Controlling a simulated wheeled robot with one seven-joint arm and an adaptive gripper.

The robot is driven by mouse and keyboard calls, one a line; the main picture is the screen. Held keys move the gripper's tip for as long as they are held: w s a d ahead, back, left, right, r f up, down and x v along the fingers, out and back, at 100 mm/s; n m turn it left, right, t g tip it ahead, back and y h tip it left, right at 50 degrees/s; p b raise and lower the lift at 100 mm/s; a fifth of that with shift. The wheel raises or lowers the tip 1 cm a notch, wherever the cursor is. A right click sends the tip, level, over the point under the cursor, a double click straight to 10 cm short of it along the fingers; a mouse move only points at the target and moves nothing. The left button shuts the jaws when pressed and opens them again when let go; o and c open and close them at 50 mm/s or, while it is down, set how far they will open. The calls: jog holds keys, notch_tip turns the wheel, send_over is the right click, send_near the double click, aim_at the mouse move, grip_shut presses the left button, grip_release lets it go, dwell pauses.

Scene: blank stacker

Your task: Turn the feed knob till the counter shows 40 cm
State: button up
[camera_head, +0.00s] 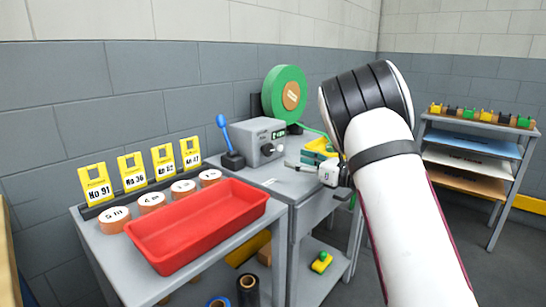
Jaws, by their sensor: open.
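The grey feed machine (250,139) stands on the grey bench, with a dark round knob (267,150) on its front face. A small counter display (278,134) with green digits is above the knob; the digits are too small to read. My gripper (291,165) is open and empty, just right of the knob and apart from it, with its fingers pointing left toward the machine. My white arm covers the bench's right part.
A blue-handled lever (223,130) stands left of the machine. A green tape reel (285,93) rises behind it. A red tray (195,228), several tape rolls and yellow number cards (133,171) fill the left table. A rack (475,150) stands at right. Floor between is partly clear.

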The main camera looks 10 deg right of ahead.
aim_at(270, 152)
jog(key=b+x, duration=0.1)
jog(key=x, duration=0.9)
jog(key=shift+w+a, duration=0.15)
jog(key=shift+w, duration=0.1)
jog(key=shift+c, duration=0.5)
jog(key=c, duration=1.1)
